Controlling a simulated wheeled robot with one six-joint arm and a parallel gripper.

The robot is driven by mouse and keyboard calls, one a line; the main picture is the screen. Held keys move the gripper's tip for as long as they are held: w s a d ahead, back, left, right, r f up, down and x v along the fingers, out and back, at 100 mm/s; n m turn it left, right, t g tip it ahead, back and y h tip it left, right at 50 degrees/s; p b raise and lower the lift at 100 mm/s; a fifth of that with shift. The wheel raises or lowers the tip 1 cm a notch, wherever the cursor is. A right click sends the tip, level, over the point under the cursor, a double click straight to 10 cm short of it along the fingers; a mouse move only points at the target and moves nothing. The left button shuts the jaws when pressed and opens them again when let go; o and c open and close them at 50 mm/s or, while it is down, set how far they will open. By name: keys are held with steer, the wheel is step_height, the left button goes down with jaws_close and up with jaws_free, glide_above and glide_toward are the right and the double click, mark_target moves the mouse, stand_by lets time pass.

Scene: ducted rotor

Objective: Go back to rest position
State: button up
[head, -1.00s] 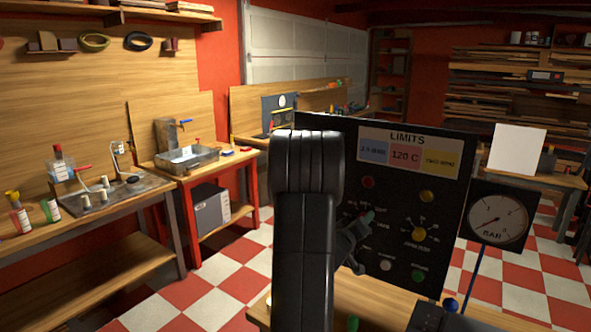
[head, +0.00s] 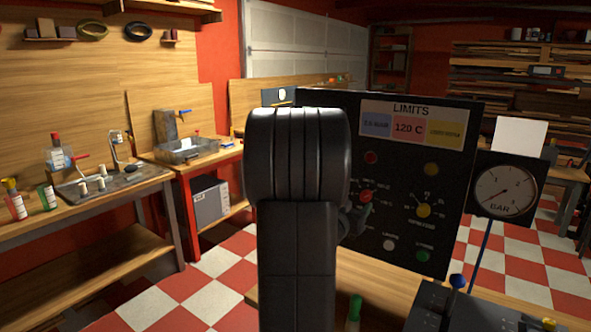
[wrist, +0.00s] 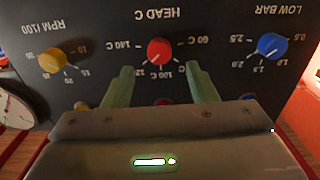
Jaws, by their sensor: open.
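My gripper (wrist: 160,85) is open and empty, with two green fingers pointing at the black control panel (wrist: 100,22), which looks upside down in the wrist view. The red HEAD C knob (wrist: 159,51) sits ahead of the gap between the fingertips, with no visible contact. The yellow RPM knob (wrist: 52,60) and the blue LOW BAR knob (wrist: 272,46) are on either side. In the head view my dark arm stands in front of the panel (head: 330,104) and hides its left part. The gripper (head: 358,220) is partly hidden behind the arm, near the red knob (head: 366,195).
A round BAR gauge (head: 503,190) stands right of the panel. A dark box with levers (head: 458,307) is on the wooden bench (head: 385,285) at front right. A green-topped item (head: 354,308) stands near my arm. Side benches (head: 95,208) line the left; checkered floor (head: 215,285) lies between.

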steer(key=v, duration=0.6)
stand_by(0.3)
